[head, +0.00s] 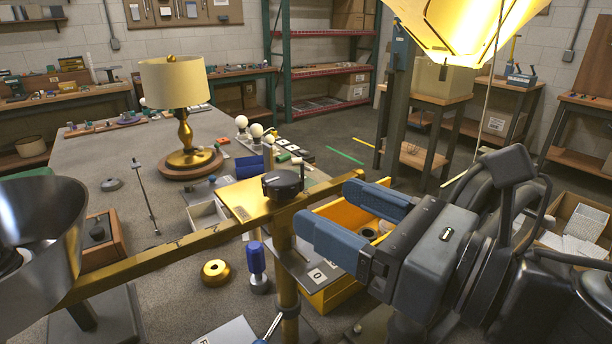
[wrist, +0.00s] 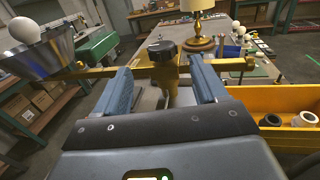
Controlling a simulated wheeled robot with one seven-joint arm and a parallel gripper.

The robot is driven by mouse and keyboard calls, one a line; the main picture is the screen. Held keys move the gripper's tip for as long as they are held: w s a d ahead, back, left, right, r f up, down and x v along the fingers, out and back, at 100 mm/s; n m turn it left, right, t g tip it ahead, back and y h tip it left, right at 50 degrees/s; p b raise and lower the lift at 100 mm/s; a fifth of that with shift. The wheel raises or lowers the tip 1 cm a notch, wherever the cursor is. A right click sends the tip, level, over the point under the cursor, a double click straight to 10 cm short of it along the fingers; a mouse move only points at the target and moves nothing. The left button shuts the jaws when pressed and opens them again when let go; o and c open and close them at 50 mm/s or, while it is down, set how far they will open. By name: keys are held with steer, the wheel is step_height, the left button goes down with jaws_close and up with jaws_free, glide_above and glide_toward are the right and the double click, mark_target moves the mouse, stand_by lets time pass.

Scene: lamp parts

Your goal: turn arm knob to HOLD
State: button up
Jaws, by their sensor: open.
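The arm knob (head: 283,182) is a dark, round, ribbed knob on top of the brass post, where the brass lamp arm (head: 184,247) crosses it. It also shows in the wrist view (wrist: 162,50), between and beyond my fingers. I cannot read any HOLD mark beside it. My gripper (head: 333,211) has blue fingers, is open and empty, and sits just right of the knob in the head view. In the wrist view my gripper (wrist: 163,90) points at the post (wrist: 166,78), with a finger on each side of the line to it. The fingers appear apart from the knob.
A metal lamp shade (head: 40,250) hangs at the arm's left end. A yellow bin (head: 330,295) stands below my gripper.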

mark_target(294, 188)
steer(key=p+x, duration=0.2)
steer(key=x, duration=0.4)
steer(key=shift+w, duration=0.2)
steer(key=shift+w+a+f, duration=0.1)
steer(key=shift+w+a, duration=0.4)
steer(key=shift+c, duration=0.2)
steer(key=c, duration=1)
